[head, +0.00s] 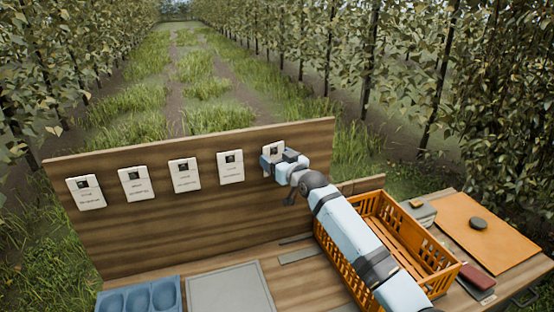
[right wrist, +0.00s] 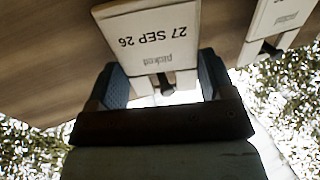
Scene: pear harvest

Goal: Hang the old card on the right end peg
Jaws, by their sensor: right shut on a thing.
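The white card (head: 273,149) at the right end of the upright wooden board (head: 220,206) is in my right gripper (head: 276,161). In the right wrist view this card (right wrist: 152,30) appears upside down and reads "27 SEP 26" and "picked". The two blue fingers of the right gripper (right wrist: 165,80) are on either side of its narrower part. A small dark stub (right wrist: 166,84) shows between the fingers. Whether the card hangs on the peg is hidden. My left gripper is out of view.
Several other white cards hang along the board to the left, the nearest being this one (head: 231,167). An orange crate (head: 440,268) stands below my right arm. A blue tray (head: 140,296), grey mat (head: 230,288) and orange board (head: 488,232) lie on the bench.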

